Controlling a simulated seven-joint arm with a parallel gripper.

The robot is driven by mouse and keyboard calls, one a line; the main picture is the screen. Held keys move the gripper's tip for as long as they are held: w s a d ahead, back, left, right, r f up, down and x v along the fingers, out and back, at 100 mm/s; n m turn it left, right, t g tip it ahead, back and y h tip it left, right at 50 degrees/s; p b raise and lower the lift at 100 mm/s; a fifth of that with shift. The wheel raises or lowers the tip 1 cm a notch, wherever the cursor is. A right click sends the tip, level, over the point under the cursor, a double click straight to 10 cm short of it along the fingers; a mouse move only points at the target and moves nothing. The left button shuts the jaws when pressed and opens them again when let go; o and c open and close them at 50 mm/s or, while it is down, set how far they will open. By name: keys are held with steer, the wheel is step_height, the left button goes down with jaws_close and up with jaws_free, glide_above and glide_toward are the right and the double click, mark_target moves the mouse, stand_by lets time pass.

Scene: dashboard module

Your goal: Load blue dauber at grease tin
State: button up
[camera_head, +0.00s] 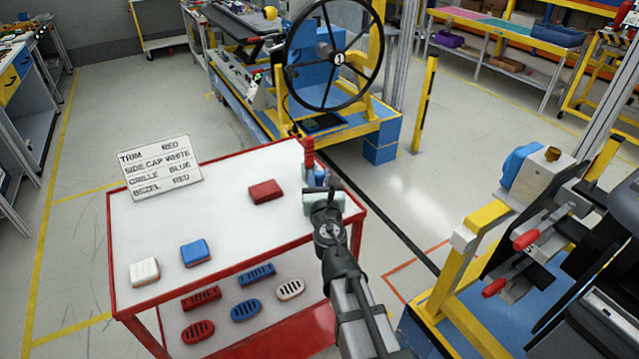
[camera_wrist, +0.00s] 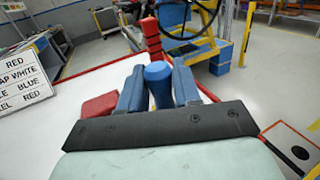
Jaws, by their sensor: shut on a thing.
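My gripper (camera_head: 318,184) is at the back right corner of the red-framed cart. In the wrist view its two blue-grey fingers (camera_wrist: 158,90) are shut on a blue rounded piece (camera_wrist: 158,76), which looks like the blue dauber. It points away from the wrist, and its far end is hidden. In the head view only a little blue shows at the gripper. A red upright piece (camera_head: 308,154) stands just beyond the gripper; it also shows in the wrist view (camera_wrist: 152,40). I cannot make out a grease tin in either view.
The cart's white top (camera_head: 225,225) holds a red block (camera_head: 265,191), a blue block (camera_head: 195,252), a white block (camera_head: 144,271) and a lettered sign (camera_head: 160,170). Several slotted grilles (camera_head: 245,310) lie lower at the front. A wheel stand (camera_head: 335,60) is behind; a yellow-framed fixture (camera_head: 470,250) is right.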

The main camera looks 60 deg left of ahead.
steer(key=shift+r, duration=2.55)
